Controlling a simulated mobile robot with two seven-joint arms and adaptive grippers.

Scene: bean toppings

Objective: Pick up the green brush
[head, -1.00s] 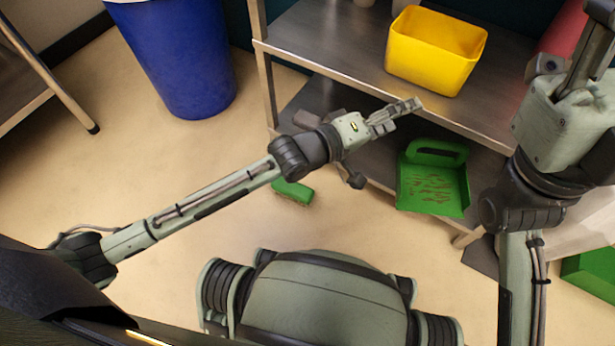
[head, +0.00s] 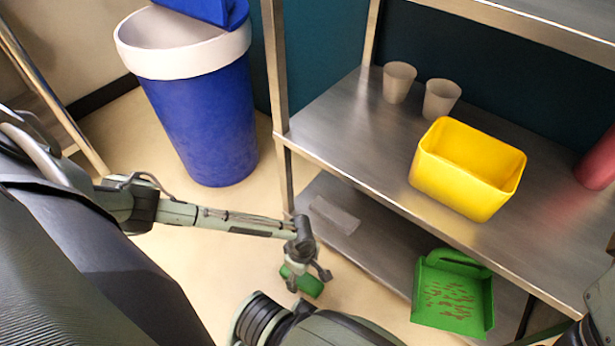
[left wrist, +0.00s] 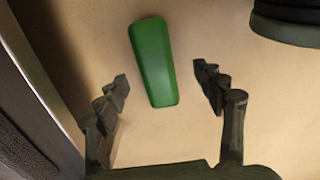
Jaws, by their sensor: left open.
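The green brush (head: 312,287) lies on the floor in front of the shelf unit, partly hidden by my left gripper in the head view. My left gripper (head: 308,274) points down above it. In the left wrist view the brush (left wrist: 153,62) shows as a long green block, slightly tilted. The open fingers of my left gripper (left wrist: 161,76) stand on either side of its near part in the picture, with gaps to both sides. Nothing is held. My right gripper is not in view; only a bit of that arm shows at the bottom right.
A green dustpan (head: 432,311) with small reddish-brown bits sits on the lower shelf. A yellow bin (head: 455,185) and two cups (head: 441,100) stand on the shelf above. A metal post (head: 283,165) rises near my left arm. A blue trash bin (head: 205,125) stands behind on the floor.

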